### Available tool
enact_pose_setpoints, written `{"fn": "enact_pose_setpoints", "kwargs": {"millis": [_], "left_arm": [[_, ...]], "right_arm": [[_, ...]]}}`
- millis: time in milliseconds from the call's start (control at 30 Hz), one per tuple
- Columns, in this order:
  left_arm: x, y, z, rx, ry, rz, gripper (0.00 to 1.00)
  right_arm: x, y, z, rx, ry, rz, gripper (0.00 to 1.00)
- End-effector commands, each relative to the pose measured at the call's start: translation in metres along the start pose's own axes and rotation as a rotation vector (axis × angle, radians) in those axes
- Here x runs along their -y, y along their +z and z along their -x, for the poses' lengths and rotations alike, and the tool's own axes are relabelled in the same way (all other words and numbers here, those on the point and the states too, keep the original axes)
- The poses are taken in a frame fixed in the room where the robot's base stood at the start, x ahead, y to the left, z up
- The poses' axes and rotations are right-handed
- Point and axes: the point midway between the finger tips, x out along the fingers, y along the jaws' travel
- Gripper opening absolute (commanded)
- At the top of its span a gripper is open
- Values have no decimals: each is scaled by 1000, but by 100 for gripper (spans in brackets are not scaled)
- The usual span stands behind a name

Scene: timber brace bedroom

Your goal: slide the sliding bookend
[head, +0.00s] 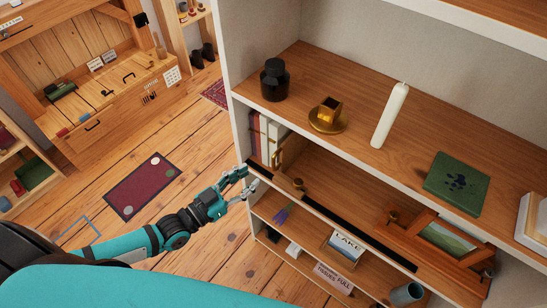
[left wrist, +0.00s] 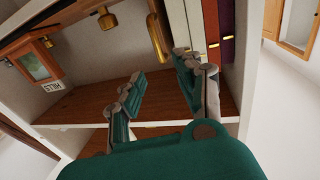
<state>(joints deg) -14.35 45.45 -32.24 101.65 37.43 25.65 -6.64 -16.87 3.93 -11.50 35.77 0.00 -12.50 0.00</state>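The sliding bookend (head: 289,151) is a wooden upright on the middle shelf, beside a few books (head: 266,138) at the shelf's left end. My right gripper is out of view.
A framed picture (head: 440,240) stands right on the middle shelf.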

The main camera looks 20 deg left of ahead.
Motion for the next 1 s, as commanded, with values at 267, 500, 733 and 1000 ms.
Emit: {"fn": "enact_pose_setpoints", "kwargs": {"millis": [267, 500, 733, 1000], "left_arm": [[0, -2, -61, -2, 0, -2, 34], [0, -1, -89, 0, 0, -1, 34], [0, 0, -95, 2, 0, -1, 34], [0, 0, -95, 2, 0, -1, 19]], "right_arm": [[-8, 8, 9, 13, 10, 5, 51], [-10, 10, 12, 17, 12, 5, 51], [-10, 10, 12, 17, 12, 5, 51], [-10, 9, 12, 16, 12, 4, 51]]}}
